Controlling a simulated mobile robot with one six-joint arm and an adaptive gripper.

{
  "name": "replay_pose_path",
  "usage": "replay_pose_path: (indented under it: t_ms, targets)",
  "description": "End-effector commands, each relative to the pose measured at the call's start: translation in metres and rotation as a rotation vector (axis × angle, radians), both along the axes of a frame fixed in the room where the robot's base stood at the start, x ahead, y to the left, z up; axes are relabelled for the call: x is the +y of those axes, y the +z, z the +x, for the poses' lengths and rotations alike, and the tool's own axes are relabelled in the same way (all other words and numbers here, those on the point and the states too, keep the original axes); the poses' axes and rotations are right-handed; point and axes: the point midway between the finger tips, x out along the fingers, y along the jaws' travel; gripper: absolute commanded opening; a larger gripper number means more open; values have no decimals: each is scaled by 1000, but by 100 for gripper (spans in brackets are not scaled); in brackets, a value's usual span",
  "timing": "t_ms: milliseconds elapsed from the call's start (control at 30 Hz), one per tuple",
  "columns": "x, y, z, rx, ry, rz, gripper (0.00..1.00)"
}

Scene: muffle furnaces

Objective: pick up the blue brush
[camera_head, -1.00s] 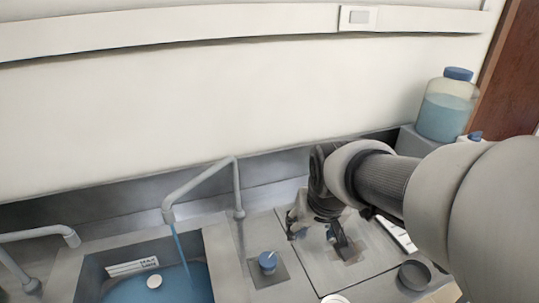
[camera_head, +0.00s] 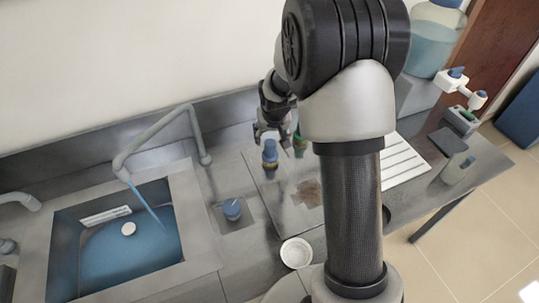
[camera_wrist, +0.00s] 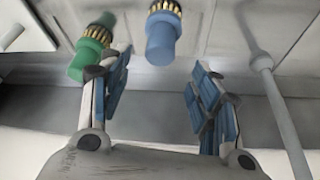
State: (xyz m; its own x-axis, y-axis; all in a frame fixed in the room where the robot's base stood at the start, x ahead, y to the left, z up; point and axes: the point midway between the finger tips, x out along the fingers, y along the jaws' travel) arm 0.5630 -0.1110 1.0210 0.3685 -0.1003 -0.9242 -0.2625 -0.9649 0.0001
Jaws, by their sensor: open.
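The blue brush (camera_head: 269,154) stands upright on the steel counter, with a blue body and a golden bristle band. In the wrist view the blue brush (camera_wrist: 163,36) lies ahead of the gap between my fingers, apart from them. My gripper (camera_head: 270,134) is just behind it in the head view. In the wrist view my gripper (camera_wrist: 160,85) is open, with nothing between its blue pads. A green brush (camera_wrist: 92,50) is close beside my left-hand finger; in the head view the green brush (camera_head: 299,142) is partly hidden by my arm.
A sink (camera_head: 60,255) with blue water and a running faucet (camera_head: 165,130) is at the left. A blue-topped knob (camera_head: 232,208) and a white bowl (camera_head: 296,252) are near the front. A ribbed white board (camera_head: 405,163) and a large bottle (camera_head: 434,38) are at the right.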

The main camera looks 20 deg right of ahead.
Motion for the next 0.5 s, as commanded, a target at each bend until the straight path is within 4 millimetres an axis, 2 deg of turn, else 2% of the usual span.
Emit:
replay_pose_path:
  t_ms: [33,100,367,500]
  targets:
    - [-1,-12,3,2,0,1,57]
    - [-2,-20,7,0,0,0,57]
    - [-3,-33,12,0,0,0,57]
    - [-4,-50,15,1,0,0,57]
